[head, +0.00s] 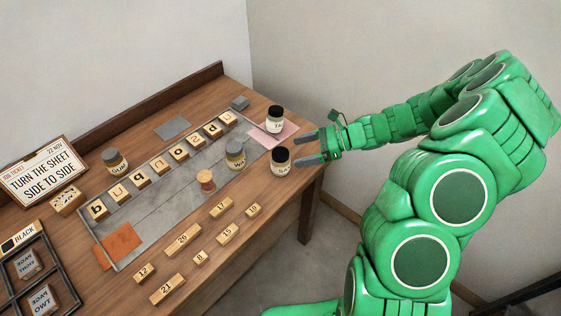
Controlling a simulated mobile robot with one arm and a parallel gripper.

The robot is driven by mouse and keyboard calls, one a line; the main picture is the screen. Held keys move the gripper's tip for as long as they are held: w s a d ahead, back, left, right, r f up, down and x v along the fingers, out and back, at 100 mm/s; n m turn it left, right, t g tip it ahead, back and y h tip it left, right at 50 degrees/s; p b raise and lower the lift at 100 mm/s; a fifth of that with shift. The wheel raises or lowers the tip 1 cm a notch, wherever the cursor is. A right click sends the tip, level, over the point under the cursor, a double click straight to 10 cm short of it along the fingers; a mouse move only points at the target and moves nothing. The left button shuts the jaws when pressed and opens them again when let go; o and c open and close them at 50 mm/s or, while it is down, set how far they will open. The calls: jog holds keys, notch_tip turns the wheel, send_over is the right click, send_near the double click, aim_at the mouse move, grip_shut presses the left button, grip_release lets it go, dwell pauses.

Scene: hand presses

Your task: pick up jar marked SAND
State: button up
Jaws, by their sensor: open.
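Another jar (235,154) stands on the grey plate, and one more (115,161) stands at the left; I cannot read SAND surely on either. My gripper (296,152) is open and empty, its fingers pointing left. The fingertips are close to the right-edge jar; contact cannot be told.
Lettered blocks (162,165) run in a row along the grey plate (150,229). A wooden spool-like piece (206,181) stands near its front edge. Numbered blocks (183,240) lie in front. A ticket sign (42,170) and a black rack (57,262) are at left. A pink sheet (290,131) lies near my gripper.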

aim_at(284, 152)
jog(key=shift+w+x, duration=0.15)
jog(key=shift+x, duration=1.65)
jog(key=shift+w+x, duration=0.15)
jog(key=shift+x, duration=1.65)
jog(key=shift+r, duration=0.2)
jog(key=shift+c, duration=0.3)
jog(key=c, duration=1.1)
jog(key=shift+c, duration=0.2)
